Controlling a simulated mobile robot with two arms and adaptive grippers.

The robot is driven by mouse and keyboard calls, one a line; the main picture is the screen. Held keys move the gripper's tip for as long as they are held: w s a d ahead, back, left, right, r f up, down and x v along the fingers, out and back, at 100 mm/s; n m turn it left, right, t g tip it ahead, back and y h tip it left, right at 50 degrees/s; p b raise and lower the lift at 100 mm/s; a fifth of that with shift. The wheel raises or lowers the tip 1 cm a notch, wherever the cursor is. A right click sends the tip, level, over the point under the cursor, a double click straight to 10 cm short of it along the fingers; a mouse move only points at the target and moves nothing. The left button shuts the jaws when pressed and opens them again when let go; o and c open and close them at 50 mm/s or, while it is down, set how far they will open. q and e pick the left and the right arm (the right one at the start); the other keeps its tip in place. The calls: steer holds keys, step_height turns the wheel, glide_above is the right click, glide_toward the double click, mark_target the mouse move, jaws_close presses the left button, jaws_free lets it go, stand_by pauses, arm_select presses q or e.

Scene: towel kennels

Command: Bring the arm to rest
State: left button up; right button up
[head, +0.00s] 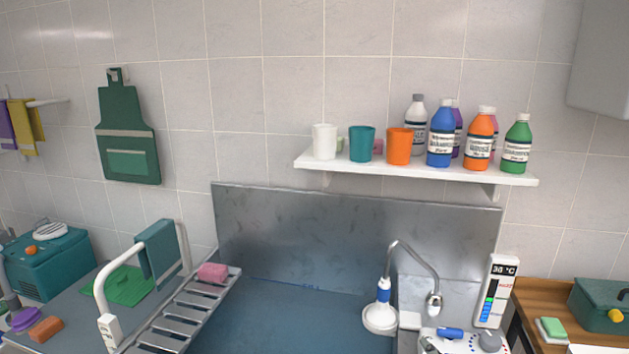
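Neither of my grippers shows in the head view, and I see no part of either arm that I am sure of. The view takes in a tiled wall, a metal-backed blue basin (290,312) and the counters on both sides. Whether my grippers hold anything is hidden.
A white shelf (420,171) carries cups and several bottles. A slatted ramp (190,312) with a pink sponge (212,272) slopes along the basin's left. A faucet (415,262), shower head (380,312) and temperature display (496,290) stand at its right. A teal box (45,268) stands far left.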

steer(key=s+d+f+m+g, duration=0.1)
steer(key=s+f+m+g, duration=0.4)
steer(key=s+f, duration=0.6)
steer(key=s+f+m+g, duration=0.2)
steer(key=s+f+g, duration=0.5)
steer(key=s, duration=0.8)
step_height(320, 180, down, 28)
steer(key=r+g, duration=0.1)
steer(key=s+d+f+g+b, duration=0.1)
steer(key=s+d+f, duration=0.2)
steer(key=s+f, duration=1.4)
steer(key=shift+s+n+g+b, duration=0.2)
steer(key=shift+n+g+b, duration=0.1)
